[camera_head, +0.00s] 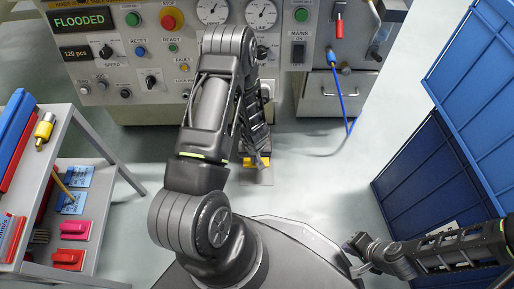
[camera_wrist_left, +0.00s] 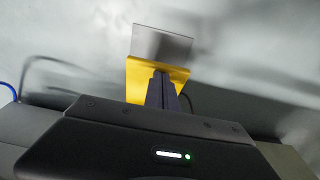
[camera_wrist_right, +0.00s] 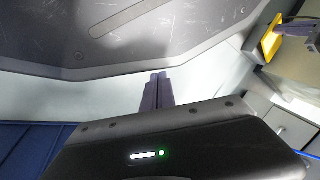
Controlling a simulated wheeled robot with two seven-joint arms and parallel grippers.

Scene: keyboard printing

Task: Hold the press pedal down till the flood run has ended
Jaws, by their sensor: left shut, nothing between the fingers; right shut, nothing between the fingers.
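The yellow press pedal (camera_head: 264,161) is on the floor below the machine's front panel. It shows in the left wrist view (camera_wrist_left: 142,78) with a grey plate (camera_wrist_left: 162,44) beyond it, and in the right wrist view (camera_wrist_right: 269,42). My left gripper (camera_wrist_left: 163,76) is shut and empty, its fingertips over the yellow plate; they appear to touch it. How far the pedal is pressed cannot be told. The panel's display (camera_head: 80,20) reads "FLOODED" in green. My right gripper (camera_wrist_right: 158,76) is shut and empty, low at the right, away from the pedal.
A grey shelf cart (camera_head: 62,130) with pink and red items stands at the left. Blue crates (camera_head: 425,165) stand at the right. A blue cable (camera_head: 343,95) hangs from the machine. The floor (camera_head: 330,175) between the pedal and the crates is clear.

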